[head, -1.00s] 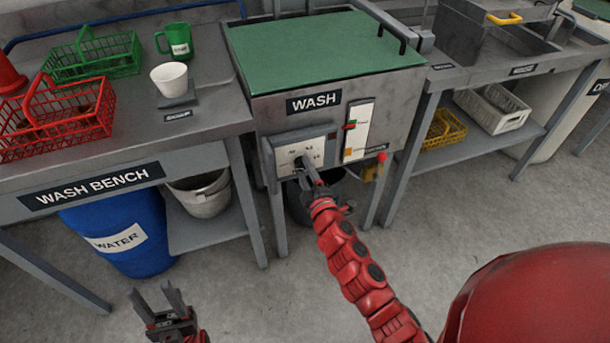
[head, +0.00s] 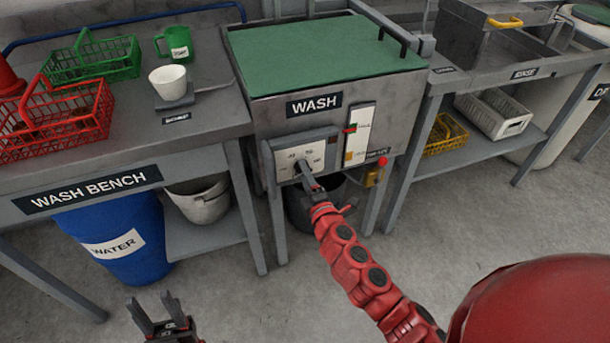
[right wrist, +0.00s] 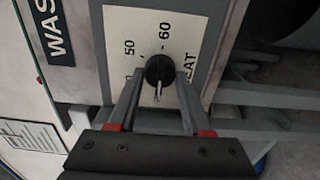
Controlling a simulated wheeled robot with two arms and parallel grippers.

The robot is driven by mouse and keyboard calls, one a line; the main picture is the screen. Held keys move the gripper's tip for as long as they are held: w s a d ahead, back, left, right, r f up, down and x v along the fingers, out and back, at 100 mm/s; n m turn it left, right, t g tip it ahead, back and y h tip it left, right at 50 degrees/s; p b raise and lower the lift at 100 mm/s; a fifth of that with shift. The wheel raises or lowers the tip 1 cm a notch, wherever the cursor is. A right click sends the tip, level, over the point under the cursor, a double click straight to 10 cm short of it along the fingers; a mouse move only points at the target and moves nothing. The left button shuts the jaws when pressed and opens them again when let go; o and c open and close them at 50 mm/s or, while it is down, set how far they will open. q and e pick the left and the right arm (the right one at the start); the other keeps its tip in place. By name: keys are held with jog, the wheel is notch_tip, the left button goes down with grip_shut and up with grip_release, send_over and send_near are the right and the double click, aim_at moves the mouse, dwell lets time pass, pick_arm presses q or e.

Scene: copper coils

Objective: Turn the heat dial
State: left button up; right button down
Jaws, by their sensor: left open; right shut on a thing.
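The heat dial (right wrist: 159,70) is a round black knob with a pale pointer line on a white plate. In the right wrist view "50", "60" and part of "HEAT" show around it, and the pointer line runs toward the bottom of the picture. My right gripper (right wrist: 158,78) is shut on the knob, one finger on each side. In the head view my right gripper (head: 302,168) reaches the dial plate (head: 288,156) on the front of the WASH tank (head: 270,115), hiding most of the knob. My left gripper (head: 152,304) is open and empty above the floor, low in the picture.
Right of the dial plate are a white gauge strip (head: 359,134) and a yellow box with a red button (head: 375,172). The wash bench (head: 200,135) stands left, with baskets and cups. A dark bucket (head: 325,203) sits under the tank.

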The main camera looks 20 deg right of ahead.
jog(key=shift+c, duration=1.7)
grip_release()
jog(key=shift+s, duration=0.1)
jog(key=s, duration=1.7)
jog(key=shift+d+p, duration=0.3)
jog(key=shift+p, duration=0.05)
jog(key=shift+s, duration=0.1)
